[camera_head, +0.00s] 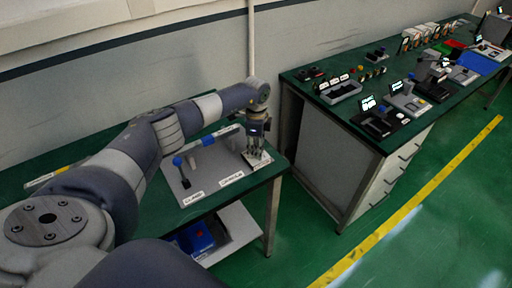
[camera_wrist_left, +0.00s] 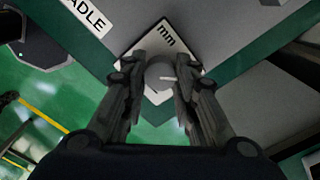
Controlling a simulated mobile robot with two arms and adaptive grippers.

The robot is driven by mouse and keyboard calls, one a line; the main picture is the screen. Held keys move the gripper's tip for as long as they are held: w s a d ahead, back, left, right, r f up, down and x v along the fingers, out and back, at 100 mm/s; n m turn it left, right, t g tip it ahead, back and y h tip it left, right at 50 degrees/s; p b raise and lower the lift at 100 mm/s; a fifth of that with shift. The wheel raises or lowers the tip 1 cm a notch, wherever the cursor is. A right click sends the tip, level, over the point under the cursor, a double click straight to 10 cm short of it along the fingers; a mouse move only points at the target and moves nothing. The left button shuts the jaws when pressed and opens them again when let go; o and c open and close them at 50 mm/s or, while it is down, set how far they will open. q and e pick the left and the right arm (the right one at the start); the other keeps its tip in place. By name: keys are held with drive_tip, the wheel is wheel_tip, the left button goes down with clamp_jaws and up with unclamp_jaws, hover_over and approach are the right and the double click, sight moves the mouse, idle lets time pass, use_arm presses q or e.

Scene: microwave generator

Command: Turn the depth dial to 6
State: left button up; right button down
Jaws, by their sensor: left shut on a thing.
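The depth dial (camera_wrist_left: 158,76) is a grey round knob with a light pointer line, seen in the left wrist view on a white scale plate (camera_wrist_left: 165,37) marked "mm". Most of the scale numbers are hidden by the fingers. My left gripper (camera_wrist_left: 161,78) is shut on the dial, one finger on each side. In the head view my left gripper (camera_head: 254,154) reaches down over the white plate (camera_head: 262,161) at the panel's right corner, and the dial is hidden there. My right gripper is not in view.
The grey panel (camera_head: 215,165) on the green-topped table carries a blue-knobbed lever (camera_head: 178,162) and a blue-ended bar (camera_head: 208,140). A label ending "ADLE" (camera_wrist_left: 88,14) lies near the dial. A second bench (camera_head: 345,110) with several devices stands to the right.

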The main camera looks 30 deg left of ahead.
use_arm(q)
drive_tip(key=shift+r, duration=0.1)
drive_tip(key=o, duration=1.1)
wheel_tip(320, 180, up, 12)
idle(0.4)
